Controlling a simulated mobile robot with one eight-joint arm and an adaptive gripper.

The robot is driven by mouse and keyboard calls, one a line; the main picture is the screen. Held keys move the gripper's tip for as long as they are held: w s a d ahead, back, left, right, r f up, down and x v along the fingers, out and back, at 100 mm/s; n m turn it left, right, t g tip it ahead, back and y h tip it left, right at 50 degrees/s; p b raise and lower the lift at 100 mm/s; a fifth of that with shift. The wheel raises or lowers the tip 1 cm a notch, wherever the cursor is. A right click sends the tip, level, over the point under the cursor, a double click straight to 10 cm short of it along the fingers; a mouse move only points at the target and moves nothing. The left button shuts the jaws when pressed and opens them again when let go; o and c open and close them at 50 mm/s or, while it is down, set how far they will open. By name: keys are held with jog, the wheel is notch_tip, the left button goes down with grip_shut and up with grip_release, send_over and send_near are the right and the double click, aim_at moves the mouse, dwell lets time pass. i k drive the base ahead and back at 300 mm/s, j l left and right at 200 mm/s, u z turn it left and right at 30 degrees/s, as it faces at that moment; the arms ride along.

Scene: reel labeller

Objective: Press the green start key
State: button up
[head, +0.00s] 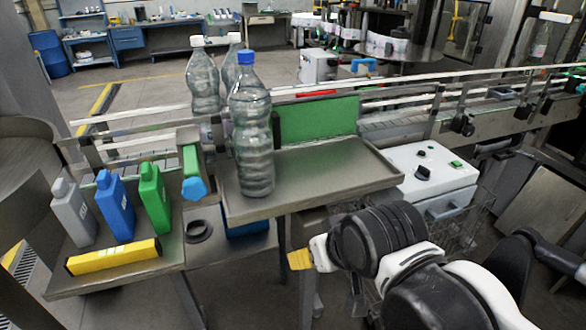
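A small green key (455,164) sits on the top right of a white control box (440,192). My gripper (301,259) shows only in part at the left end of my black and white arm, with a yellow tip. It is below the metal tray and left of the box, well apart from the green key. Its fingers cannot be made out, so I cannot tell if it is open or shut.
A metal tray (320,174) holds a blue-capped bottle (252,135). Two white-capped bottles (203,82) stand behind it. Grey, blue and green jugs (154,197) and a yellow bar (114,257) are at left. A conveyor (400,118) runs behind the box.

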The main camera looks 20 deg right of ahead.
aim_at(456, 163)
jog(key=z, duration=1.25)
jog(key=i+l+z, duration=0.1)
jog(key=i+z, duration=0.15)
jog(key=i, duration=0.7)
